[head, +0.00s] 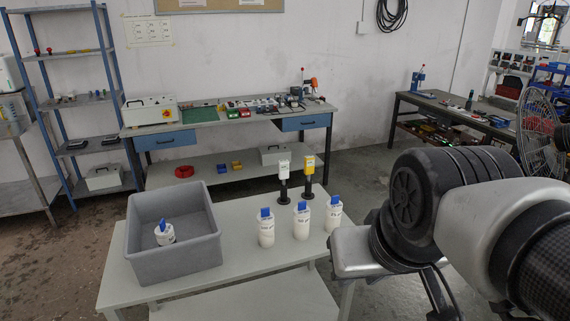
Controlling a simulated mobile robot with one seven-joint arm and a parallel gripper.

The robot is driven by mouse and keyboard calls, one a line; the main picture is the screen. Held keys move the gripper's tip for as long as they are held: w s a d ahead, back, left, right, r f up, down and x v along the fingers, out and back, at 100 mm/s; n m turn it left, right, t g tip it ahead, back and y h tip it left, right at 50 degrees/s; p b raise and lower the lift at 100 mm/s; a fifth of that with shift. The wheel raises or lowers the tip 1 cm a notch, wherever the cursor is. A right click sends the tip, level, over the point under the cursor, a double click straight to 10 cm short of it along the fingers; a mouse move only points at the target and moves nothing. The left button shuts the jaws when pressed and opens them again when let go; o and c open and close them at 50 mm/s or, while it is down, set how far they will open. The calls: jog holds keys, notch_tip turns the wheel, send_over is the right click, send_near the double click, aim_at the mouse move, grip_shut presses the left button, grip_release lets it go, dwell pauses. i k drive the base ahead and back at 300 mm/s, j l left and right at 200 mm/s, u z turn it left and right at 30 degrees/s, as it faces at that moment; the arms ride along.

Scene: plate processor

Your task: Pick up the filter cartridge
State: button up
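Several white cylinders with blue tops are in the head view, and I cannot tell which is named the filter cartridge. One cylinder (165,236) stands inside the grey bin (150,263). Three more stand on the light table: a left one (266,232), a middle one (301,222) and a right one (333,216). My arm fills the right side, and its silver part is close to the table's right end. My gripper's fingertips cannot be made out in this view. Nothing is seen touching the cylinders.
A white device (284,168) and a yellow device (309,166) stand on black stands behind the cylinders. The table (235,232) has bare surface between the bin and the cylinders. A cluttered workbench (228,120), a blue shelf (72,103) and a fan (536,130) are farther back.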

aim_at(301, 212)
jog(key=z, duration=3.85)
jog(key=j+u, duration=0.2)
jog(key=u, duration=3.65)
jog(key=i+l+u, duration=0.15)
jog(key=i, duration=0.65)
